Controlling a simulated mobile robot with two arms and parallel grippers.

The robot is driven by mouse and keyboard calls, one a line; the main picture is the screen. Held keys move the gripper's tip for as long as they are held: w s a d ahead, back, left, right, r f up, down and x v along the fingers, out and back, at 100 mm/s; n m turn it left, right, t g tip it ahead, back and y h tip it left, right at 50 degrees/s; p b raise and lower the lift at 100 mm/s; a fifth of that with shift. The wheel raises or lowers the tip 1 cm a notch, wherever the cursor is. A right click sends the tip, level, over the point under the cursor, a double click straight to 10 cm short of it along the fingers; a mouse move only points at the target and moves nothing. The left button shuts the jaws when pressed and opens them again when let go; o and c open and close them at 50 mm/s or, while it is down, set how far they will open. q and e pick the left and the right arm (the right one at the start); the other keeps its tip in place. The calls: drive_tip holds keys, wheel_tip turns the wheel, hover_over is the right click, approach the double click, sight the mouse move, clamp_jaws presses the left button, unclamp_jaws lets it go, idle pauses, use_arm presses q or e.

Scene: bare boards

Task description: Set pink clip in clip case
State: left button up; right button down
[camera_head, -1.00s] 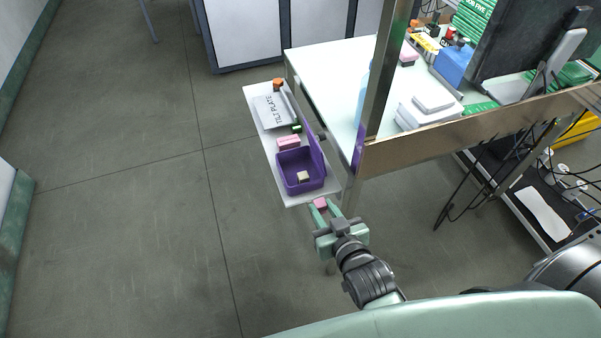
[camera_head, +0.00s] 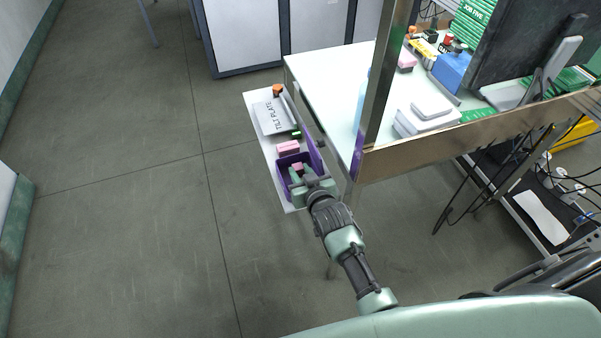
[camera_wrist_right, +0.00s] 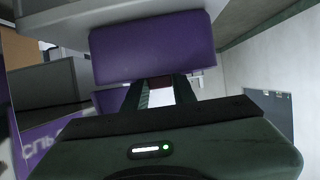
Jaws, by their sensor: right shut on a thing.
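The pink clip (camera_head: 297,166) is between the fingertips of my right gripper (camera_head: 296,171) in the head view. The gripper is shut on it, over the open purple clip case (camera_head: 281,178). Whether the clip touches the case floor I cannot tell. The case stands on a white board, its lid (camera_head: 314,157) raised on the right. In the right wrist view a purple panel (camera_wrist_right: 152,47) fills the upper middle, just beyond the fingers (camera_wrist_right: 160,94). My wrist hides the near part of the case. My left gripper is out of view.
A larger pink block (camera_head: 288,147) lies just behind the case. A grey tilt plate (camera_head: 272,117) and an orange-capped item (camera_head: 277,90) are farther back. The white table (camera_head: 330,80) and a metal post (camera_head: 380,75) stand close on the right. Floor at left is clear.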

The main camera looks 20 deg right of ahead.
drive_tip(key=shift+f, duration=0.25)
